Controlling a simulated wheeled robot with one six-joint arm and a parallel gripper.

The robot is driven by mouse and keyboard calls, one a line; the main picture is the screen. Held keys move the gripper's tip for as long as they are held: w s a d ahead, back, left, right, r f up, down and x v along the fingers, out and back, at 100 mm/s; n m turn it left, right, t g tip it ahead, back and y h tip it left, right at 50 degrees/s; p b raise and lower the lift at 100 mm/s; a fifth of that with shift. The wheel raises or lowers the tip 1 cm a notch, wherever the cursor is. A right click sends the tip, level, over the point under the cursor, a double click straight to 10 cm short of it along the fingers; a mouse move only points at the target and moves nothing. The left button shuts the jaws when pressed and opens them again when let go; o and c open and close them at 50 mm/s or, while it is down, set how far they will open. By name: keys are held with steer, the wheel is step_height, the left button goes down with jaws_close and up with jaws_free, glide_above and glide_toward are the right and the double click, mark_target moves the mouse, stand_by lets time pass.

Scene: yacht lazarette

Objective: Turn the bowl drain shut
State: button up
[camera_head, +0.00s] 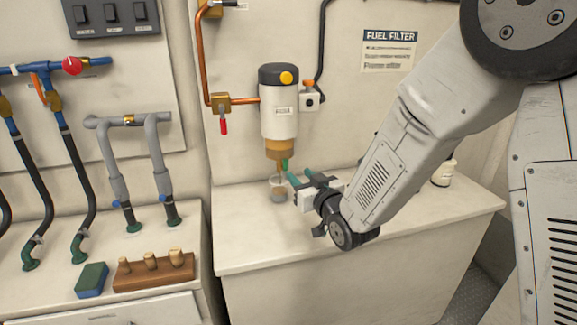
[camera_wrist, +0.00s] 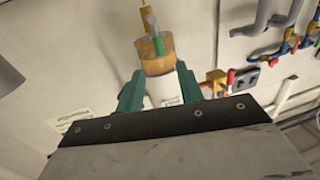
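The fuel filter (camera_head: 279,110) hangs on the back wall, with a white body, black cap and amber bowl (camera_head: 279,149) below. The green bowl drain (camera_head: 285,164) sticks down from the bowl; it also shows in the wrist view (camera_wrist: 158,45). Whether it is turned open or shut cannot be told. A clear cup (camera_head: 278,189) with some liquid stands under it. My gripper (camera_head: 301,177) is just right of the cup and below the bowl. Its teal fingers are apart and empty in the wrist view (camera_wrist: 158,92), with the filter seen beyond them.
A copper pipe with a red-handled valve (camera_head: 223,126) runs left of the filter. A small white jar (camera_head: 443,174) stands on the counter (camera_head: 262,240) behind my arm. A plug rack (camera_head: 153,272) and sponge (camera_head: 91,280) lie lower left. The counter front is clear.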

mark_target(287, 163)
steer(key=x, duration=0.7)
steer(key=shift+w+a, duration=0.1)
steer(key=shift+w, duration=0.1)
